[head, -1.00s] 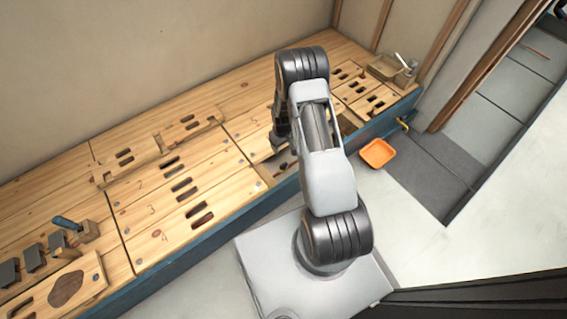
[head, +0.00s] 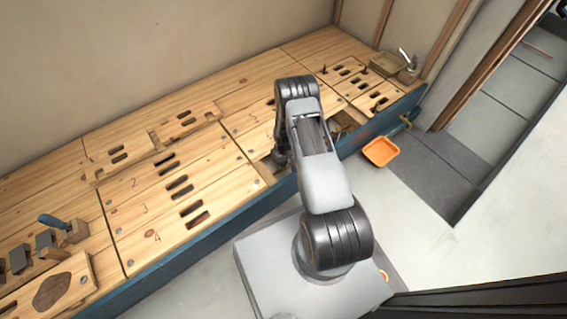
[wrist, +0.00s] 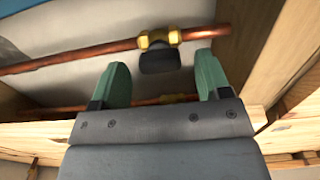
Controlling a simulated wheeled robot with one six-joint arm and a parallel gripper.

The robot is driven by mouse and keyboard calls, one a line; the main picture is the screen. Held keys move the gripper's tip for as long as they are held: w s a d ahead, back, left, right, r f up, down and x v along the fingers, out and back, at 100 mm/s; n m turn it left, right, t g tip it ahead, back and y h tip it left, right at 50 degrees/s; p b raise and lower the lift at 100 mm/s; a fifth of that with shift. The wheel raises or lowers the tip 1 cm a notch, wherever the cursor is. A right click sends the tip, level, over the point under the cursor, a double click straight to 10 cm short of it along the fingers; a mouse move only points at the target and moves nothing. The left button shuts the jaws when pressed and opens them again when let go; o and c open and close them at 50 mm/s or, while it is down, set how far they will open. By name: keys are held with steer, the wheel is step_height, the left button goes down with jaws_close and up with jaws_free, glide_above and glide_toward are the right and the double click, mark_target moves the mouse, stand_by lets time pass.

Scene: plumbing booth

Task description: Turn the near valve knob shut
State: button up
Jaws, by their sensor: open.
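In the wrist view, a dark, blocky valve knob (wrist: 160,61) hangs under a brass fitting (wrist: 159,39) on a copper pipe (wrist: 80,59). A second copper pipe (wrist: 135,103) with a brass fitting (wrist: 180,98) crosses lower in the picture, partly behind my gripper. My gripper (wrist: 162,72) has its two green fingers apart, one to each side of the dark knob in the picture. Nothing is held. I cannot tell whether the fingers reach the knob's depth. In the head view my arm hides the gripper and the valves.
Wooden beams flank the pipes in the wrist view, one close by the right finger (wrist: 290,55). In the head view the slotted wooden bench (head: 150,185) has a blue front edge (head: 205,245). An orange tray (head: 381,151) lies on the floor beside it.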

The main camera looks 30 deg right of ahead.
steer(key=shift+f, duration=0.35)
steer(key=c, duration=0.9)
